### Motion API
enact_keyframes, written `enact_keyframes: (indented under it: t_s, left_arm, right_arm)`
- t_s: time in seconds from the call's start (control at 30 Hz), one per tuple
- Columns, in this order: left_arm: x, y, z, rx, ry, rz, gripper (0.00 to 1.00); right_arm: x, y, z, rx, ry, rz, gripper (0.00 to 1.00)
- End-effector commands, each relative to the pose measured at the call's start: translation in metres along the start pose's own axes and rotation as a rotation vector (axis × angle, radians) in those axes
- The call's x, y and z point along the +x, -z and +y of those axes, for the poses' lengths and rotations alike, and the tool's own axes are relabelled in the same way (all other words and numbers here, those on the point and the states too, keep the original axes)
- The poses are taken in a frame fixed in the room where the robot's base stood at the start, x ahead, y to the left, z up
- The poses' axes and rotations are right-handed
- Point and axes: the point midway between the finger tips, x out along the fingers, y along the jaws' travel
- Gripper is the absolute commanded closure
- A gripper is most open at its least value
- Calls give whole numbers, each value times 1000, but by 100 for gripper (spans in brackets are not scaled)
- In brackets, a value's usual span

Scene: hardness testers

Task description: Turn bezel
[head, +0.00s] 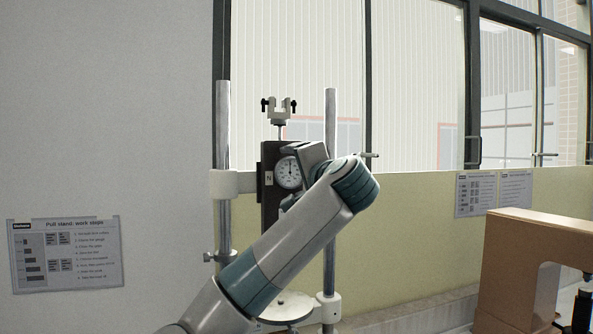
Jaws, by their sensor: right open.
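A round white dial gauge (289,172) with a dark rim, its bezel, is mounted on a dark block (268,186) in the pull stand. My right gripper (288,177) is at the dial, with one finger at its upper right and the other below it. The jaws are open, and I cannot tell whether either finger touches the bezel. My right wrist and forearm cover the area right of and below the dial. My left gripper is out of view.
Two steel columns (331,120) flank the gauge, with a clamp fixture (279,107) above and a round plate (287,307) below. A tan machine (516,270) stands at the right. A work-steps sheet (66,254) hangs on the left wall.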

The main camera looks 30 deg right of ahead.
Motion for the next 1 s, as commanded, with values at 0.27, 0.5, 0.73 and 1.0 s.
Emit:
enact_keyframes:
  t_s: [0.27, 0.5, 0.73, 1.0]
  left_arm:
    - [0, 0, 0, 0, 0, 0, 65]
    - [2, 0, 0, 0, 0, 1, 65]
    - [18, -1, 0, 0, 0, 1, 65]
    - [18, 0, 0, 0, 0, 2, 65]
  right_arm:
    - [0, 0, 0, 0, 0, 0, 41]
    - [0, 0, 1, -6, -1, 1, 63]
    - [0, 0, 3, -110, 0, 4, 63]
    - [0, 0, 0, -140, -1, 1, 63]
